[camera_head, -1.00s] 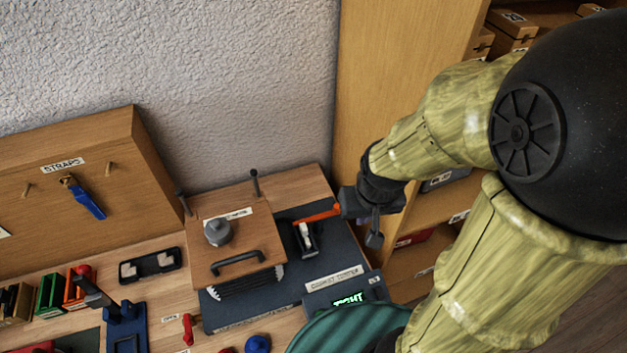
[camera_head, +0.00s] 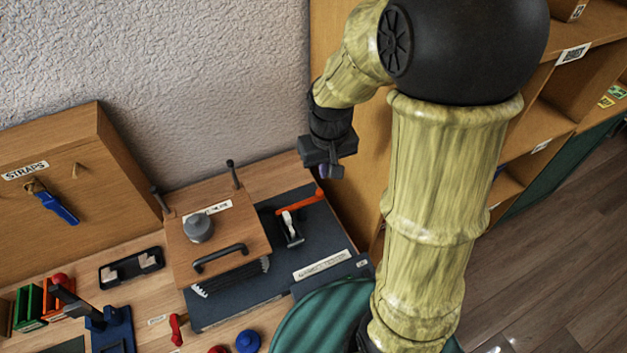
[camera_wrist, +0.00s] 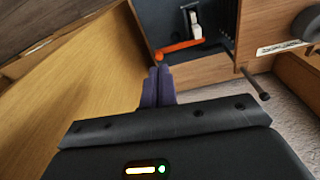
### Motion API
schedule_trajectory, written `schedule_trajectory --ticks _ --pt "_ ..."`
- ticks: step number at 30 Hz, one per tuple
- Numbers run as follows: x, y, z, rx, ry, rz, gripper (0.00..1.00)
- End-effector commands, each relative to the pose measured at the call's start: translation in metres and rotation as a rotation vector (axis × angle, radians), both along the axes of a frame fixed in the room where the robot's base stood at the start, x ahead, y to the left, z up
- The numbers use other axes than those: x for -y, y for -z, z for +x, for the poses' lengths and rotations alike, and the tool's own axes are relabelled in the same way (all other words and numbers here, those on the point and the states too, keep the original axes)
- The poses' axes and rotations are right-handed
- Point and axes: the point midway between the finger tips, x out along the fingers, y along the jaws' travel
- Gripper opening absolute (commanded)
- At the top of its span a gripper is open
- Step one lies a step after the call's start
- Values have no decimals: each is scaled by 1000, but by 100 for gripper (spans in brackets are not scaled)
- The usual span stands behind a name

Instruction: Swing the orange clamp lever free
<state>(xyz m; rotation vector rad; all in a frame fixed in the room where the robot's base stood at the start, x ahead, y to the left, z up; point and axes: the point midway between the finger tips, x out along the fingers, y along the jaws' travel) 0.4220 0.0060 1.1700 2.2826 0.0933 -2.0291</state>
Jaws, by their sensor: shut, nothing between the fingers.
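The orange clamp lever (camera_head: 299,203) lies on the dark base plate (camera_head: 335,236), to the right of the wooden block with a handle. In the wrist view the orange lever (camera_wrist: 180,47) lies just beyond my fingertips. A clamp with a white and black part (camera_head: 290,228) stands beside the lever. My gripper (camera_head: 321,184) hangs above and behind the lever's right end. In the wrist view its two purple fingers (camera_wrist: 157,80) are together and empty. Whether the fingertips touch the lever I cannot tell.
The wooden block (camera_head: 190,245) has a black handle (camera_head: 221,257), a grey knob and upright pegs. A tall wooden shelf (camera_head: 350,120) stands close behind and right of my arm. A strap board (camera_head: 60,190) and several small tools are at the left.

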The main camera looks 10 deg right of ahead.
Motion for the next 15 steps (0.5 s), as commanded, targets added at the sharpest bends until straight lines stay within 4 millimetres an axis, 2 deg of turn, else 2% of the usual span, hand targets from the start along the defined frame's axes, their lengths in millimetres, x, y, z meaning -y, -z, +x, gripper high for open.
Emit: schedule_trajectory --ticks 1,6,15 --pt "-3 10 20 -27 -23 -6 0" --pt "-12 26 72 -118 -103 -25 0" --pt "-18 64 148 -273 -208 -49 0"
